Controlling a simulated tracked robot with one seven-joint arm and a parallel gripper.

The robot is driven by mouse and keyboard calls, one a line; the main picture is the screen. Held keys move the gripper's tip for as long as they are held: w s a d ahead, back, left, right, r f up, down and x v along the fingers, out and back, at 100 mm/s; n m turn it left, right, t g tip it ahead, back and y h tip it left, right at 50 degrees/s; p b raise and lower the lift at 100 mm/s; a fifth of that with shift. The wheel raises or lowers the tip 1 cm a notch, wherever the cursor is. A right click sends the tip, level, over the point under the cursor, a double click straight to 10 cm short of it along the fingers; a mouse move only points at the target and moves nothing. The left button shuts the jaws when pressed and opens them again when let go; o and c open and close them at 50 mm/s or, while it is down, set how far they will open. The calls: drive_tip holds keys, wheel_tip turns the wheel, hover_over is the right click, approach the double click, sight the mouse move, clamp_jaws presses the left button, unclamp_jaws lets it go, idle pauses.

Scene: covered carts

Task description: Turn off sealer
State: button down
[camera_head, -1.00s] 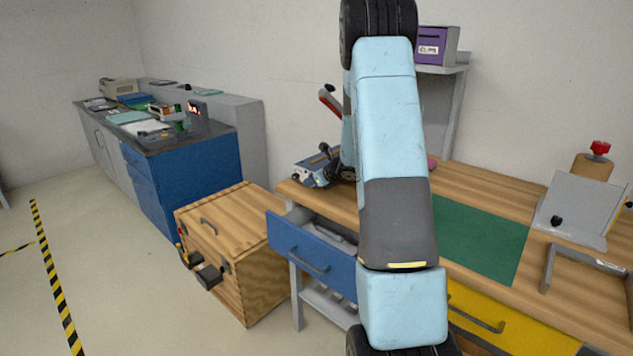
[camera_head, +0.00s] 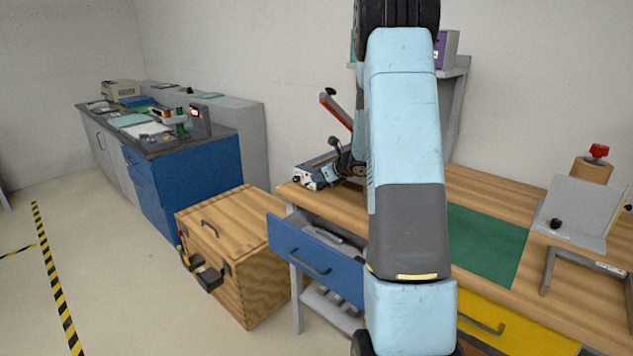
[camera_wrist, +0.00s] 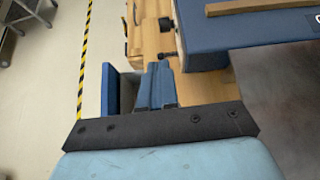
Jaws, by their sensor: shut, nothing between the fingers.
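The sealer (camera_head: 318,172) stands at the left end of the wooden bench in the head view. It is a blue and pale box with small dark knobs on its front and a raised red-handled lever (camera_head: 336,108). In the wrist view its dark blue body (camera_wrist: 250,42) fills the upper right, and a black knob (camera_wrist: 165,24) shows at its left end. My gripper (camera_wrist: 158,70) is shut and empty, apart from the knob and below it in the wrist picture. In the head view my arm hides part of the sealer, and the fingertips are not clear.
An open blue drawer (camera_head: 308,262) sticks out below the bench (camera_head: 480,190). A wooden crate (camera_head: 222,250) stands on the floor to its left. A green mat (camera_head: 487,243) lies on the bench. A blue cabinet (camera_head: 190,180) stands further left. Free floor lies at the left.

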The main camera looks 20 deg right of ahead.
drive_tip(key=v, duration=0.9)
drive_tip(key=shift+s, duration=0.2)
drive_tip(key=shift+r, duration=0.1)
